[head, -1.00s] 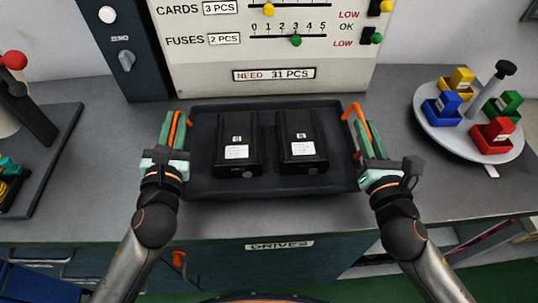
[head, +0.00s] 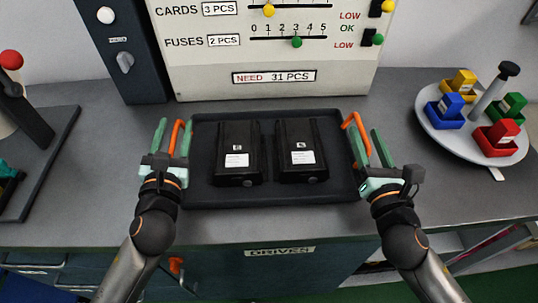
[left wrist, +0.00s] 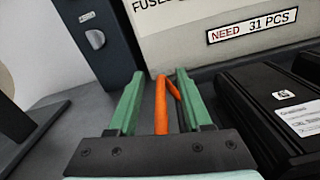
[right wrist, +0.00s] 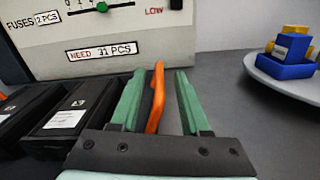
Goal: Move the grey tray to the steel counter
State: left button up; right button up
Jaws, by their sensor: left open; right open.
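The grey tray (head: 270,196) lies on the grey counter (head: 85,200) and holds two black boxes, a left one (head: 237,150) and a right one (head: 300,150), with white labels. It has an orange handle at each end. My left gripper (head: 172,140) is open, with the left handle (left wrist: 161,105) between its fingers in the left wrist view. My right gripper (head: 367,135) is open, with the right handle (right wrist: 157,95) between its fingers in the right wrist view. I cannot tell whether the fingers touch the handles.
A white panel (head: 200,78) reading "NEED 31 PCS" stands behind the tray. At the right is a round turntable (head: 460,142) with coloured bins and a black-knobbed post. At the left is a dark mat (head: 60,150). A drawer labelled "DRIVES" (head: 280,251) is below the counter edge.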

pick_arm(q)
notch_tip(320, 180, up, 10)
jog(key=shift+f, duration=0.25)
pick_arm(e)
jog(key=shift+s+d, duration=0.2)
jog(key=shift+s, duration=1.7)
jog(key=shift+s+d, duration=0.2)
jog(key=shift+s, duration=1.65)
